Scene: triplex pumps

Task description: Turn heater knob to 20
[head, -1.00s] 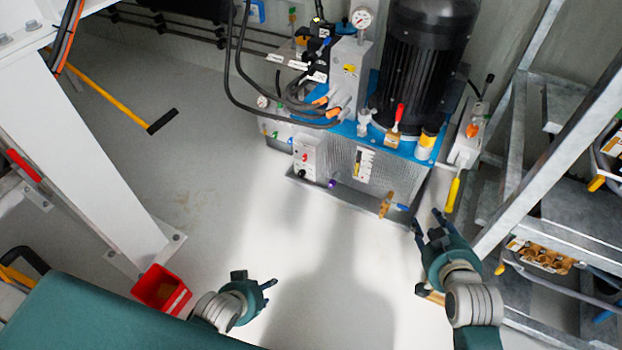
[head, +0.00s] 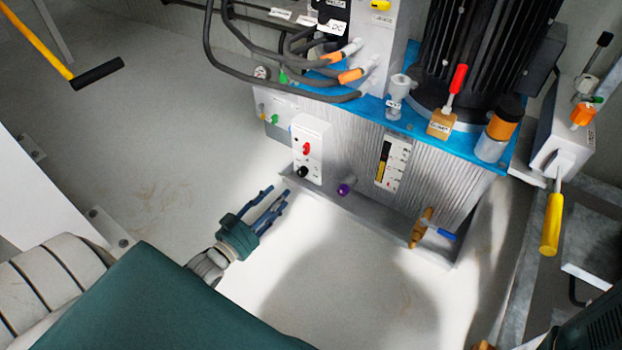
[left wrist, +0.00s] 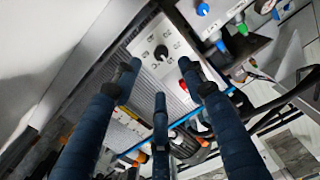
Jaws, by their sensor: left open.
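A white control box (head: 325,150) is fixed to the front of the pump tank. It carries a red knob (head: 306,148) and, below it, a black knob (head: 302,172). In the left wrist view a black knob (left wrist: 161,52) sits on a white panel with printed marks around it, too small to read. My left gripper (head: 275,198) is open and empty, low and left of the box, apart from it. Its fingers (left wrist: 160,84) point toward the panel in the left wrist view. My right gripper is out of view.
A purple knob (head: 344,189) and a brass valve with a blue handle (head: 438,230) are right of the box on the tank (head: 440,180). Grey hoses (head: 290,92) hang above. The pale floor (head: 330,270) in front is clear.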

